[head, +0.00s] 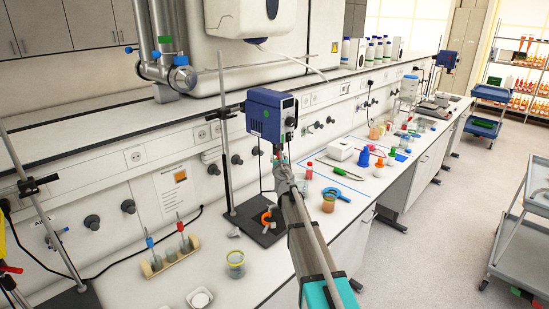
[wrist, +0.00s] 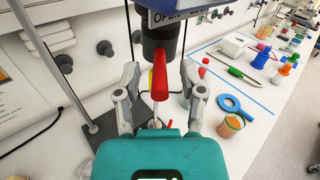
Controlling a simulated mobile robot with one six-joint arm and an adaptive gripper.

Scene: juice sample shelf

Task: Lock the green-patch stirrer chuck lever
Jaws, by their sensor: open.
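The blue stirrer motor (head: 270,115) is clamped to a tall rod stand, with a small green patch on its side. In the wrist view its black chuck (wrist: 160,40) shows below the motor. The red lever (wrist: 160,78) hangs down from the chuck, slightly tilted. My gripper (wrist: 159,88) is open, with one finger on each side of the lever; contact with it cannot be told. In the head view my gripper (head: 284,172) is just below the motor, and the lever is mostly hidden there.
The stand's dark base (head: 258,232) holds an orange item. A test-tube rack (head: 170,256) and a yellow-rimmed beaker (head: 235,262) stand nearby. Another blue stirrer (head: 445,60) is far right.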

